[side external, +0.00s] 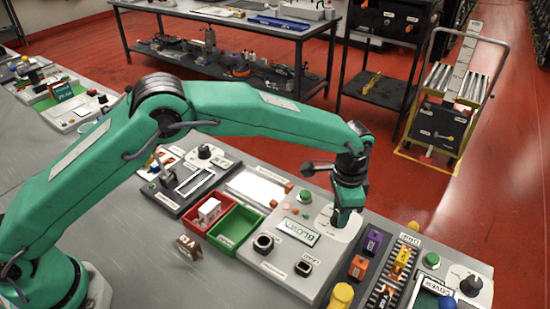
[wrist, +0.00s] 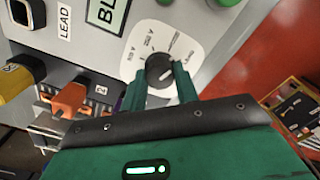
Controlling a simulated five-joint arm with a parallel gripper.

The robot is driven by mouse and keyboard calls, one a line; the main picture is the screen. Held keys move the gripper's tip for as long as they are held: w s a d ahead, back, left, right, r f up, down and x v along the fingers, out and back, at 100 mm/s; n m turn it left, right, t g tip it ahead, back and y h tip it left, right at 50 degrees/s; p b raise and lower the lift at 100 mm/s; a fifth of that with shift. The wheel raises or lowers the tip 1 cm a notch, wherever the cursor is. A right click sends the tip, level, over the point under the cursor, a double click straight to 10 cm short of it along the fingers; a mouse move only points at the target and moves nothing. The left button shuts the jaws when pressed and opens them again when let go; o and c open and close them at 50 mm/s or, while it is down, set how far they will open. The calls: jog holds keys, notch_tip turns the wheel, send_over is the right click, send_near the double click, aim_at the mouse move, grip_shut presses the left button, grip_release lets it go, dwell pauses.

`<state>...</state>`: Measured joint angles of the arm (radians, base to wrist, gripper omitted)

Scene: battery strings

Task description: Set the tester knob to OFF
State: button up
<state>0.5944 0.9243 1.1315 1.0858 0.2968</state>
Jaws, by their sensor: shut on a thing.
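The tester knob (wrist: 158,66) is dark and round. It sits on a white dial plate (wrist: 188,30) with printed settings around it, too small to read surely. My gripper (wrist: 161,76) is shut on the knob, one green finger on each side. A pale mark shows on the knob's top, but I cannot tell which setting it points at. In the side external view my gripper (side external: 346,220) points down onto the dial plate (side external: 325,222) at the right of the grey tester panel (side external: 262,262), and it hides the knob.
A green button (side external: 305,197) and two square black sockets (side external: 264,243) are on the same panel. Orange (side external: 357,267) and purple (side external: 373,241) blocks stand close to the right of it. Red (side external: 207,213) and green (side external: 236,227) bins lie to the left.

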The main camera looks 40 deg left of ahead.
jog(key=shift+m, duration=0.8)
jog(key=m, duration=0.5)
jog(key=shift+m, duration=0.4)
jog(key=shift+s+d+m, duration=0.1)
jog(key=shift+m, duration=3.1)
jog(key=o, duration=0.8)
